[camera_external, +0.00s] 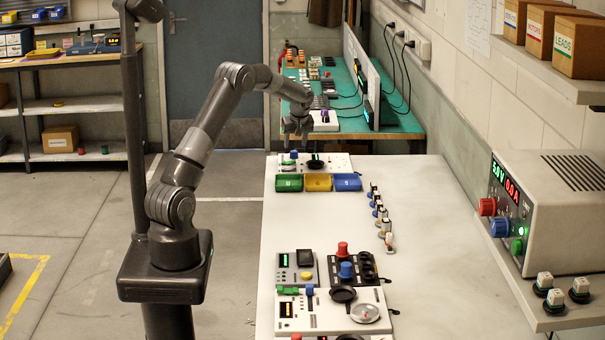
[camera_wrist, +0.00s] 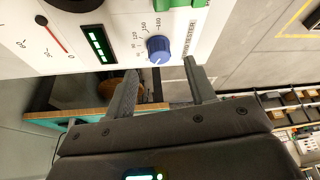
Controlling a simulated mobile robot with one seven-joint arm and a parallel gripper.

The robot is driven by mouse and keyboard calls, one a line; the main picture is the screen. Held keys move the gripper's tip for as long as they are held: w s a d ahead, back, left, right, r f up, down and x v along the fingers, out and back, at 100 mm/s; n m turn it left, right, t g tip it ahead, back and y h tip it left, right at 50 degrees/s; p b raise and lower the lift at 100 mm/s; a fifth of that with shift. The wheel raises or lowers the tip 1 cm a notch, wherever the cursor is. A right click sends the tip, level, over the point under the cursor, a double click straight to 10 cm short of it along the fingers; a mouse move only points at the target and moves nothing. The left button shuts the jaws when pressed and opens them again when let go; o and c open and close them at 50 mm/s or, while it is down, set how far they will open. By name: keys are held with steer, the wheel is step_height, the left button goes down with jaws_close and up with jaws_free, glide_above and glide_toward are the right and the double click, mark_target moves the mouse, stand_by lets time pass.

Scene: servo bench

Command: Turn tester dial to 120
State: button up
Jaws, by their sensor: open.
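The servo tester (camera_wrist: 205,35) is a white panel at the top of the wrist view and at the far end of the bench in the outside view (camera_external: 335,160). Its blue dial (camera_wrist: 158,50) has a scale beside it with 120, 150 and 180 readable. A pale mark shows low on the dial; the exact setting is too small to tell. My gripper (camera_wrist: 163,66) is open and empty. Its fingertips sit either side of the dial in the picture, apart from it. In the outside view my gripper (camera_external: 298,130) hangs above the tester.
The tester also carries a green display (camera_wrist: 98,43), a red-needle meter (camera_wrist: 40,35) and a green block (camera_wrist: 180,3). Green (camera_external: 288,184), yellow (camera_external: 318,184) and blue bins (camera_external: 347,184) sit in front of it. Several small servos (camera_external: 380,215) line the right.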

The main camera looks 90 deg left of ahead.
mark_target(295, 152)
steer(key=shift+x, duration=2.05)
steer(key=shift+c, duration=0.3)
steer(key=c, duration=0.9)
